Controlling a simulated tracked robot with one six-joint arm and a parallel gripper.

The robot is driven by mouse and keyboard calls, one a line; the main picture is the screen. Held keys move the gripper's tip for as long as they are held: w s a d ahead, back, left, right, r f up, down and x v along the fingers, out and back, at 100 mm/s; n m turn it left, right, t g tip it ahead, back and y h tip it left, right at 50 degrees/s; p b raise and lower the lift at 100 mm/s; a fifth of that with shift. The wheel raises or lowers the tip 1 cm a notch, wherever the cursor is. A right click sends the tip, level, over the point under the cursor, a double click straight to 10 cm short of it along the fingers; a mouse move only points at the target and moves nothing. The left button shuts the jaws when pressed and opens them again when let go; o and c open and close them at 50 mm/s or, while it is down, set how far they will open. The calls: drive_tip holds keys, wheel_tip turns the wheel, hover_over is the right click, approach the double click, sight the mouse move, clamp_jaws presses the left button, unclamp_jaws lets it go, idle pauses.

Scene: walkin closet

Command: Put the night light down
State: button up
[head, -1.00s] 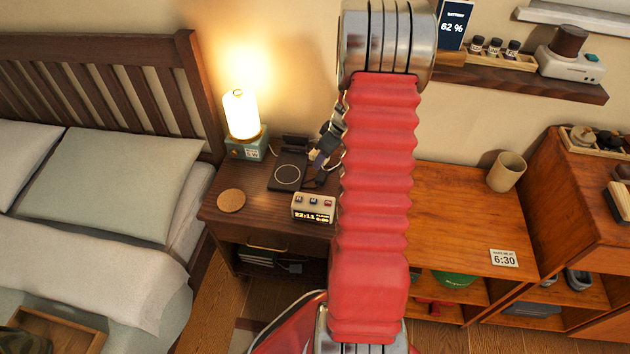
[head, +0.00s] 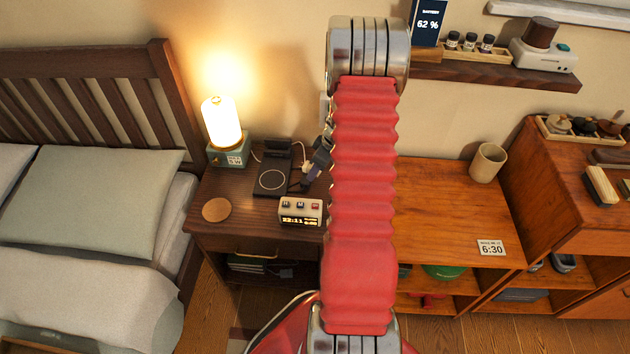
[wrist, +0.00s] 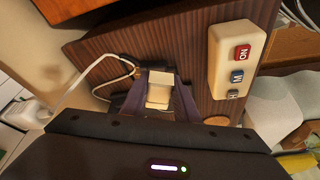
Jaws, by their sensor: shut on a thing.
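My gripper (head: 314,168) is over the right part of the dark nightstand (head: 245,235), partly hidden behind my red arm in the head view. In the wrist view its two dark fingers (wrist: 158,96) are shut on a small cream block, which I take to be the night light (wrist: 158,88). Only a pale bit of the block shows in the head view, beside the black charging stand (head: 271,181). I cannot tell whether the block touches the nightstand top.
A lit lamp (head: 222,125) stands at the back left of the nightstand. An alarm clock (head: 301,212) and a round cork coaster (head: 216,210) are near its front. White cable (wrist: 97,68) runs beside the gripper. The orange bench (head: 440,215) right of my arm has clear room.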

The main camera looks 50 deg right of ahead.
drive_tip(key=shift+f, duration=0.65)
drive_tip(key=shift+f, duration=1.9)
drive_tip(key=shift+f, duration=0.6)
drive_tip(key=o, duration=1.2)
drive_tip(key=shift+c, duration=0.2)
drive_tip(key=shift+r, duration=0.15)
drive_tip(key=shift+r, duration=0.65)
drive_tip(key=v, duration=1.1)
drive_tip(key=shift+s+r, duration=0.15)
drive_tip(key=shift+r, duration=0.15)
